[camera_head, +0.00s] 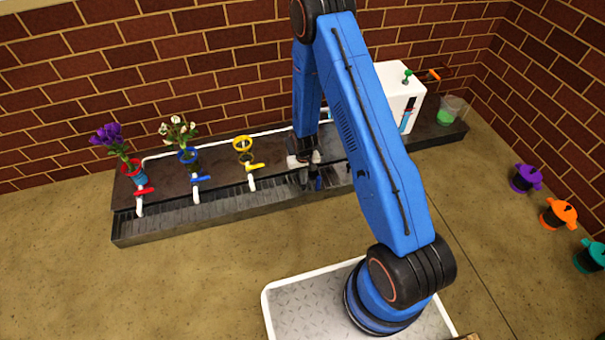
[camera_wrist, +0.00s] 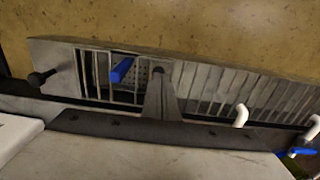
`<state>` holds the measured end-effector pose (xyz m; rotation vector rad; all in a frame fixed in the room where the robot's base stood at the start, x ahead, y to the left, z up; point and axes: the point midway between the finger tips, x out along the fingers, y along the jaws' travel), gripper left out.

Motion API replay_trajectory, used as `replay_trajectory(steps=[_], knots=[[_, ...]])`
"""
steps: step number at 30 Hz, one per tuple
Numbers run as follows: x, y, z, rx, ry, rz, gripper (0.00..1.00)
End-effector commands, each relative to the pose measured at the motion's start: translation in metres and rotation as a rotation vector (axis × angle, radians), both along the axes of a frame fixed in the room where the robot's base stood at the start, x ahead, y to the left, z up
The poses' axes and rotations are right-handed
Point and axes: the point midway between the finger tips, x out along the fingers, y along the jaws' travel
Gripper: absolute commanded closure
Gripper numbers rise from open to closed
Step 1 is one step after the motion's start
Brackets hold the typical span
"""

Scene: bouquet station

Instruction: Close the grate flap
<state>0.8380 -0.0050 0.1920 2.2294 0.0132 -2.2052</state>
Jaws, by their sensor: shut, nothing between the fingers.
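The dark trough (camera_head: 185,220) along the wall has a slatted grate (camera_wrist: 225,88) on top. In the wrist view, a section of this grate with wider gaps shows a perforated surface below, and a blue handle (camera_wrist: 122,70) stands up there. This looks like the flap; I cannot tell its exact angle. My gripper (camera_wrist: 160,85) is shut and empty, its fingers just right of the blue handle. In the head view my gripper (camera_head: 303,172) is low over the trough, left of the handle (camera_head: 318,184), and partly hides the grate. I cannot tell whether they touch.
White taps with red (camera_head: 144,191), blue (camera_head: 201,178) and yellow (camera_head: 256,166) levers rise along the trough's left part. A white box (camera_head: 400,88) and a beaker (camera_head: 448,110) are at right.

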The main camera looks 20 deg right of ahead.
Motion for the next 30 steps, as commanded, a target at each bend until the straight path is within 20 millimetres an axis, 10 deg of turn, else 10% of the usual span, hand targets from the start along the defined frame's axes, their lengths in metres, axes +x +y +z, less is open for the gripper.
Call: replay_trajectory(steps=[30], knots=[[-0.032,-0.001,-0.050,-0.005,-0.112,0.000,1.00]])
